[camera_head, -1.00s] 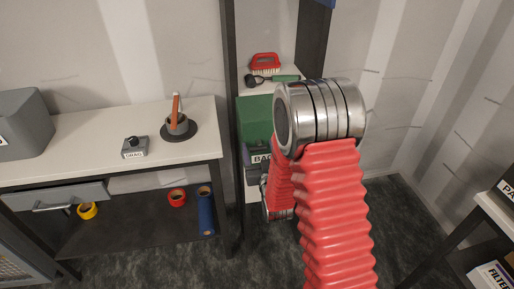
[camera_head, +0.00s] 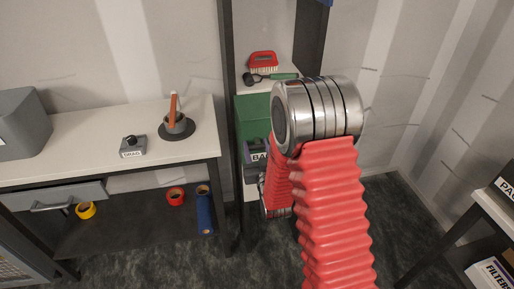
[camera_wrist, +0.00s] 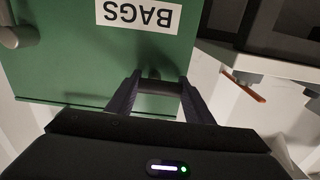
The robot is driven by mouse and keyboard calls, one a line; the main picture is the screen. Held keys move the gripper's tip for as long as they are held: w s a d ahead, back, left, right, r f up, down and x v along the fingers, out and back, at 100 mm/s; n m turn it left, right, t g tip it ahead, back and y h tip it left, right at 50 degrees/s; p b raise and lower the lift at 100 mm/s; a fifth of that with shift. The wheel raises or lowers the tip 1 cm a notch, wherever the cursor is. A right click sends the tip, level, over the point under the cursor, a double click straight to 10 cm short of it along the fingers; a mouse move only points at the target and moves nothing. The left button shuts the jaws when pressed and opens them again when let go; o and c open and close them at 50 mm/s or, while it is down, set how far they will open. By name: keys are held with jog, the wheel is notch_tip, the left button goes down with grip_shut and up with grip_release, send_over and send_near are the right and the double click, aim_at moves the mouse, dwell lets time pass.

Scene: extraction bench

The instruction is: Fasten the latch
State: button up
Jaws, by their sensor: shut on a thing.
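A green box (camera_head: 253,112) with a BAGS label stands on the narrow shelf unit, partly hidden behind my arm. In the wrist view the green face (camera_wrist: 70,65) and its label (camera_wrist: 139,14) appear upside down. My gripper (camera_wrist: 154,80) is at the edge of that face, its two dark fingers closed around a small dark piece (camera_wrist: 153,73) that looks like the latch. Its shape is mostly hidden, and I cannot tell whether it is fastened.
A red brush (camera_head: 263,61) and a green-handled tool (camera_head: 271,77) lie on the shelf above the box. Open floor lies below.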

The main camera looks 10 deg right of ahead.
jog(key=m, duration=0.4)
jog(key=shift+d+r+m, duration=0.1)
jog(key=shift+r+m, duration=0.05)
jog(key=shift+m, duration=0.15)
jog(key=m, duration=0.4)
jog(key=shift+d+r+m, duration=0.1)
jog(key=shift+r+m, duration=0.05)
jog(key=shift+m, duration=0.15)
jog(key=m, duration=0.4)
jog(key=shift+d+m, duration=0.2)
jog(key=shift+m, duration=0.1)
jog(key=shift+d+m, duration=0.15)
jog(key=shift+m, duration=0.9)
jog(key=shift+d+m, duration=0.1)
jog(key=shift+m, duration=0.95)
jog(key=shift+s, duration=0.1)
jog(key=o, duration=1)
jog(key=shift+a+r, duration=0.1)
jog(key=shift+a, duration=0.05)
jog(key=shift+o, duration=0.2)
